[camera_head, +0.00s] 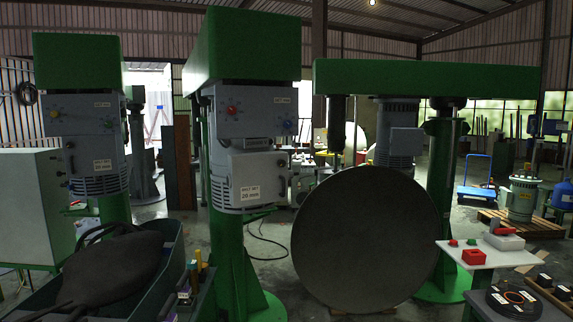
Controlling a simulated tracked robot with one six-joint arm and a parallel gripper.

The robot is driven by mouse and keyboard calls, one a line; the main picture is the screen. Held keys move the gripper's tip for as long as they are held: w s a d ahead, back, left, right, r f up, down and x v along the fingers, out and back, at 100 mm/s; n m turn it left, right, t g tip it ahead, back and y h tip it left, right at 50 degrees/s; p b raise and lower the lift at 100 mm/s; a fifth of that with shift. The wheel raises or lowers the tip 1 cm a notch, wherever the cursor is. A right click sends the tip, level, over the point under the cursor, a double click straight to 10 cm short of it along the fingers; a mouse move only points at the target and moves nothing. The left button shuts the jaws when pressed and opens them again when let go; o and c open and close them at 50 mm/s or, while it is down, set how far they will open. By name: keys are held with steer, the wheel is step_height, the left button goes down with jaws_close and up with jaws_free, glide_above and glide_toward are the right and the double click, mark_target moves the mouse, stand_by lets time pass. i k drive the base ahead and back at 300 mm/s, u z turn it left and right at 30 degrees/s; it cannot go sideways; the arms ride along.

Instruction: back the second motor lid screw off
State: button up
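No motor lid screw can be made out at this size. A grey motor housing (245,180) with a control panel and a boxy front cover hangs under the green head of the middle machine. A similar grey motor (97,150) hangs on the left machine. A ribbed grey motor (394,155) with a side box (406,141) is on the right machine, partly hidden by a large round disc (362,240). Another grey-green motor (523,200) stands on a pallet at the right. My gripper is not in view.
A dark bag-like object (112,268) lies in a green tub (172,262) at lower left. A small white table (470,257) with red parts and a dark bench with a round part (514,298) stand at lower right. A cable crosses the floor in the middle.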

mark_target(281, 163)
steer(key=i, duration=1.9)
steer(key=u, duration=3.3)
